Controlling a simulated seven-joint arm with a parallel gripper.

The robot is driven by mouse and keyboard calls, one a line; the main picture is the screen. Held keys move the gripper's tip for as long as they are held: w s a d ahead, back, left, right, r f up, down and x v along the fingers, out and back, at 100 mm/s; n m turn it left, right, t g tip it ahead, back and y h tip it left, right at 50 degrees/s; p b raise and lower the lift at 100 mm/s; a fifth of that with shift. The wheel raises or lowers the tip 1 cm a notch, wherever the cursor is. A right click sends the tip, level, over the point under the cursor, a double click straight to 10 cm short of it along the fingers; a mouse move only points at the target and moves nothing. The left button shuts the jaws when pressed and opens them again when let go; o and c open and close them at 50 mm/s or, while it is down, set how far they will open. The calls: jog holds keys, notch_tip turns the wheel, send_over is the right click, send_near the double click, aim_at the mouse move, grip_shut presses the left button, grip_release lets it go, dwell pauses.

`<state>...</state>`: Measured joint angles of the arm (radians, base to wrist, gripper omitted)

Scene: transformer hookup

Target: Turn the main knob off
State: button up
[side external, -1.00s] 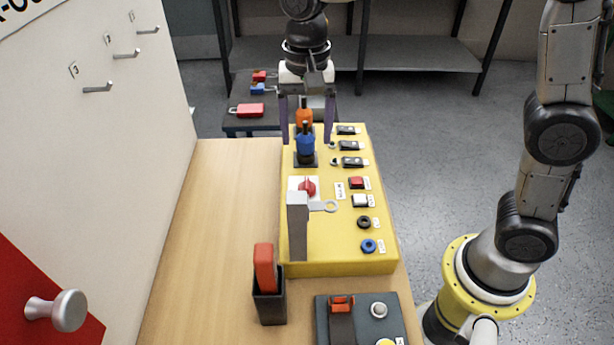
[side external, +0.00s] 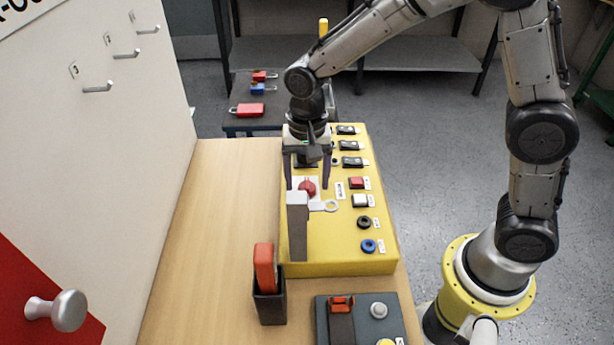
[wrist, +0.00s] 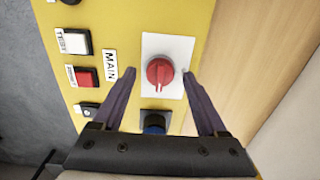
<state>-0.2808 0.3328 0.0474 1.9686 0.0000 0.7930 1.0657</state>
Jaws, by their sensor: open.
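The main knob (side external: 307,189) is red and sits on a white square plate on the yellow panel (side external: 330,255). In the wrist view the knob (wrist: 160,72) shows beside the MAIN label (wrist: 110,66), with its ridge pointing roughly up and down the picture. My gripper (side external: 308,186) is open and points down over the knob. In the wrist view its fingers (wrist: 160,75) lie to either side of the knob, apart from it. Whether the fingertips are level with the knob or above it, I cannot tell. A blue-topped part (wrist: 154,124) shows between the finger bases.
Red (side external: 357,182) and white (side external: 360,201) buttons lie to the right. A red-handled item (side external: 265,268) stands in a dark holder on the table.

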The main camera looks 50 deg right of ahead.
jog(key=shift+c, duration=0.2)
grip_shut()
